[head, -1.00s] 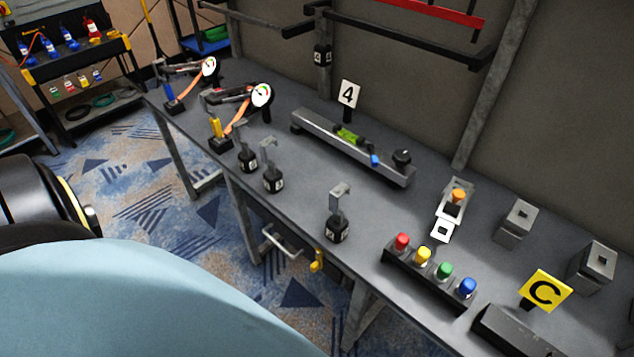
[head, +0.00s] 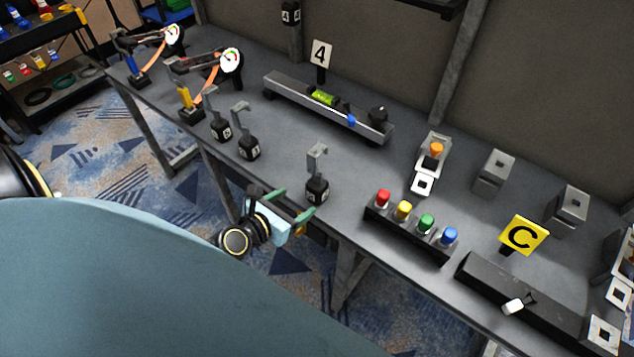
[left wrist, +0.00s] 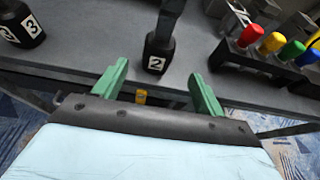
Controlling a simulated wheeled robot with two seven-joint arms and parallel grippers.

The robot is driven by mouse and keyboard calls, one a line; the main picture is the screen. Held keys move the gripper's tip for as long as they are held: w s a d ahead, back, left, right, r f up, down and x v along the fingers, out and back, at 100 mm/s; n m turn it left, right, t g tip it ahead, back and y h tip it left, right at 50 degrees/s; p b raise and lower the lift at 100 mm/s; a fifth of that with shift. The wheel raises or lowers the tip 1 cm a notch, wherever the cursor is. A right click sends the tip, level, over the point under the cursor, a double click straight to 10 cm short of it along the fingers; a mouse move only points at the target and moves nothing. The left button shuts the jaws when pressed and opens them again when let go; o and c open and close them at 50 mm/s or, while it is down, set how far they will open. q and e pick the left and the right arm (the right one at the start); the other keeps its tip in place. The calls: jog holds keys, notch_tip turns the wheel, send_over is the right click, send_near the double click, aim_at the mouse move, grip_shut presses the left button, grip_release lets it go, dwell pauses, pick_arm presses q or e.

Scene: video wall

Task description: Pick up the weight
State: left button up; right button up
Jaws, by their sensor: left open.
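Several black weights with grey hooked stems stand upright on the grey table (head: 285,150). The nearest weight to my gripper (head: 317,188) stands near the table's front edge; in the left wrist view it bears a "2" (left wrist: 157,58). Two more weights (head: 221,129) (head: 249,147) stand to its left in the head view. My left gripper (head: 290,203) is open and empty at the front edge. Its green fingers (left wrist: 157,88) point toward the "2" weight, apart from it. My right gripper is out of view.
A black strip with red, yellow, green and blue buttons (head: 411,232) sits right of the nearest weight. A rail with a green level (head: 328,105) lies behind. Two gauge devices (head: 231,62) stand far left. A yellow "C" sign (head: 523,236) stands at the right.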

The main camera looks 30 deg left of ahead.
aim_at(312, 192)
pick_arm(q)
jog(key=b+x, duration=0.1)
jog(key=x, duration=0.6)
jog(key=shift+s, duration=0.1)
jog(key=shift+a+b+x, duration=0.2)
jog(key=shift+b+x, duration=0.55)
jog(key=shift+x, duration=2)
jog(key=shift+r, duration=0.15)
jog(key=shift+c, duration=0.3)
grip_shut()
jog(key=shift+r, duration=0.15)
